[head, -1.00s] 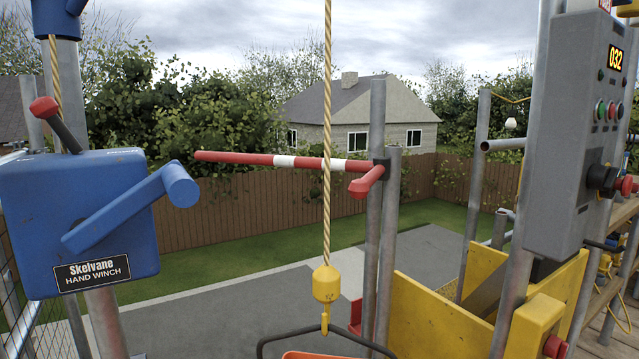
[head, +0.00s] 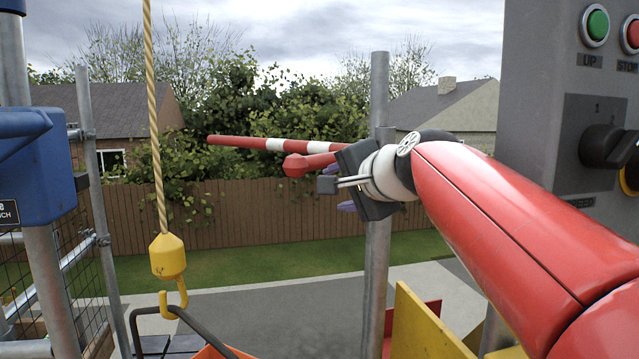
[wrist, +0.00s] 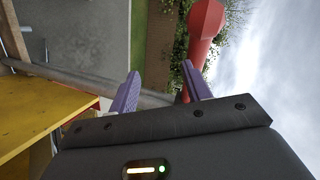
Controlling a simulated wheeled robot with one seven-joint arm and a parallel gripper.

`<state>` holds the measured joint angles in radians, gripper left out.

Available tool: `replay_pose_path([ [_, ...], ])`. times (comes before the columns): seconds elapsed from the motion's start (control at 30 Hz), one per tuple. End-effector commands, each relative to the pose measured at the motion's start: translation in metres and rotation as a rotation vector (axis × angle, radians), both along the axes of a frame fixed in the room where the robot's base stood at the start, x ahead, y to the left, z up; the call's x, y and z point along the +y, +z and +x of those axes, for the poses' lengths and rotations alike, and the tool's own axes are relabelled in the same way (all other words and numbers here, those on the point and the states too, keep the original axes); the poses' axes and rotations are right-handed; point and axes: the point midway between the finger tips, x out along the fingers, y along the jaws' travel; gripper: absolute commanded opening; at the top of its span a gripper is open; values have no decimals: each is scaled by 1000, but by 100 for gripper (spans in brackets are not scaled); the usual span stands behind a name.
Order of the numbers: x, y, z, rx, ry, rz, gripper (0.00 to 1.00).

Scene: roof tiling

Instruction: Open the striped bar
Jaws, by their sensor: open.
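The striped bar (head: 275,144), red with white bands, stretches out level from the grey post (head: 378,90) toward the left. Its short red handle (head: 300,165) sticks out just below the bar, and its end also shows in the wrist view (wrist: 206,22). My gripper (head: 340,192) is at the post, just right of and below the handle, partly hiding where the bar meets the post. In the wrist view its two purple fingers (wrist: 160,74) are apart with nothing held. The handle is beyond the right finger there; whether they touch I cannot tell.
A rope with a yellow hook (head: 167,258) hangs at left, hooked on a dark handle. The blue hand winch (head: 40,165) is at the left edge. A grey control box (head: 560,110) stands close on the right. Yellow boards (head: 425,325) lie below.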

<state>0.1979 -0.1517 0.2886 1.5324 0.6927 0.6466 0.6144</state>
Motion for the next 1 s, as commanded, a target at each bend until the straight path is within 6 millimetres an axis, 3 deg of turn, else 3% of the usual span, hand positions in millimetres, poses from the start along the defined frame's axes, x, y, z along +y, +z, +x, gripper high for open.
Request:
replay_pose_path([
  [0.1, 5, 23, 23, -25, -8, 161, 49],
  [0.27, 10, 39, 36, -34, -8, 246, 49],
  [0.7, 42, 30, 89, -33, -7, 246, 49],
  [1.0, 47, 27, 98, -36, -9, 243, 49],
])
